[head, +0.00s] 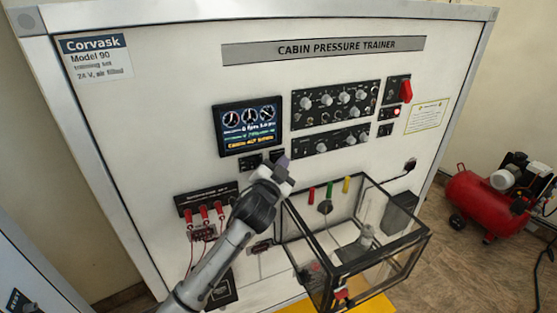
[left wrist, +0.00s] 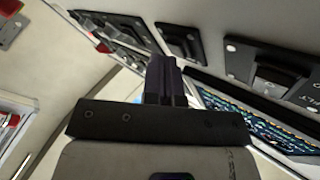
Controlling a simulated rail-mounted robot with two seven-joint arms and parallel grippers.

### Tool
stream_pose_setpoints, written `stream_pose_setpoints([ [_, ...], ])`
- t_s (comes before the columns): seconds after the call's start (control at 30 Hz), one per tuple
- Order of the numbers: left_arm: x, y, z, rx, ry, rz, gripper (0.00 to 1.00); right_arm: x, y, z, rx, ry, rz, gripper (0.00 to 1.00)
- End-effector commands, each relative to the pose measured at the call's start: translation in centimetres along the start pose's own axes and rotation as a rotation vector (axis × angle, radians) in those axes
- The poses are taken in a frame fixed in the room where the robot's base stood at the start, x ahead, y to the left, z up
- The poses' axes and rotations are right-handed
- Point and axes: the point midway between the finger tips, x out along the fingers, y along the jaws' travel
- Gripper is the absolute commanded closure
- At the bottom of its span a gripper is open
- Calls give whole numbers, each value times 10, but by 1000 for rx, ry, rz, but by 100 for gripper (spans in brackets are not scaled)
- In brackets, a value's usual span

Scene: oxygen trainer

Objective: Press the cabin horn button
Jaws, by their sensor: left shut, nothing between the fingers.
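My left gripper (head: 284,161) is shut and empty, just below the display screen (head: 249,127) on the trainer panel. Its closed dark fingers (left wrist: 165,82) point toward the panel in the left wrist view. Two small black plates (head: 250,162) sit under the screen, the right one partly hidden by the gripper. In the left wrist view, a black plate with a raised dark square button (left wrist: 279,76) lies right of the fingertips, and a smaller plate (left wrist: 181,40) lies beyond them. I cannot read which is the cabin horn button. Contact cannot be judged. My right gripper is not in view.
A clear box with a black frame (head: 431,236) stands out from the panel at lower right. Red plugs with cables (head: 204,213) are at lower left. Knob panels (head: 336,104) and a red handle (head: 406,91) are at upper right. A red compressor (head: 478,201) stands on the floor.

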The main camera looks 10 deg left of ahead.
Motion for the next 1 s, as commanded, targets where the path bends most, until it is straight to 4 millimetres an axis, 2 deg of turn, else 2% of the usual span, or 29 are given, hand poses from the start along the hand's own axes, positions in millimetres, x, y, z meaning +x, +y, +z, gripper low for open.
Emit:
stream_pose_setpoints([
  [0.67, 2, -2, 3, 0, -4, -1, 100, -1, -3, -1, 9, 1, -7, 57],
  [1.0, -7, 4, -4, -1, -3, 0, 100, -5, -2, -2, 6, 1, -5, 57],
])
